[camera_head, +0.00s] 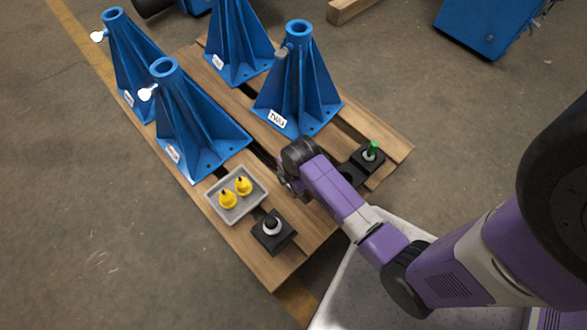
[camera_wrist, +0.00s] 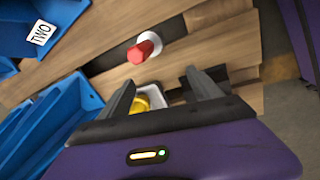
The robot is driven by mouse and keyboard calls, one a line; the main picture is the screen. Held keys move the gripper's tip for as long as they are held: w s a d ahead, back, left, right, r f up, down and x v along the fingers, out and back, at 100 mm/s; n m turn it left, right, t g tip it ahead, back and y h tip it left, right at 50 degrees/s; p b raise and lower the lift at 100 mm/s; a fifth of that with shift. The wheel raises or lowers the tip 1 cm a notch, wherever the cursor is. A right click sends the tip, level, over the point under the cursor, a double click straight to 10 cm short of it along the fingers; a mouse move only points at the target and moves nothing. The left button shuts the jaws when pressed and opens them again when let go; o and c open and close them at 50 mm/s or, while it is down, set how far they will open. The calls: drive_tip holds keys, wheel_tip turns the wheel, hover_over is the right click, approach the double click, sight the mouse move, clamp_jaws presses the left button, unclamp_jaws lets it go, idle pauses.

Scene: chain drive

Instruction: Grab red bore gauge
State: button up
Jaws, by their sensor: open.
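The red bore gauge (camera_wrist: 143,50) shows in the wrist view, above and just beyond my fingertips, with a white round part beside it. It is hidden in the head view, where my arm covers part of the pallet. My gripper (camera_wrist: 160,76) is open, its two dark fingers apart with nothing held between them. In the head view my gripper (camera_head: 289,187) is low over the pallet, between the grey tray and the black blocks at right; its fingers are hard to make out there.
The wooden pallet (camera_head: 275,278) carries several blue stands (camera_head: 298,95). A grey tray (camera_head: 226,216) holds two yellow pieces (camera_head: 243,186). A black block (camera_head: 272,242) with a ring is in front. A green gauge (camera_head: 373,147) stands on another black block at right.

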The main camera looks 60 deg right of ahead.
drive_tip(key=d+f+b, duration=0.1)
drive_tip(key=w+d+f+n+g+b, duration=0.1)
drive_tip(key=d, duration=0.1)
drive_tip(key=w+d+f+n+b, duration=0.1)
drive_tip(key=shift+d+g+y, duration=0.35)
drive_tip(key=shift+g+y, duration=0.05)
drive_tip(key=f+b, duration=0.3)
drive_tip(key=f, duration=0.2)
drive_tip(key=f+b, duration=0.2)
drive_tip(key=shift+s+d+f+b, duration=0.2)
drive_tip(key=shift+s+f+b, duration=0.1)
drive_tip(key=shift+c, duration=0.4)
drive_tip(key=shift+r, duration=0.15)
clamp_jaws()
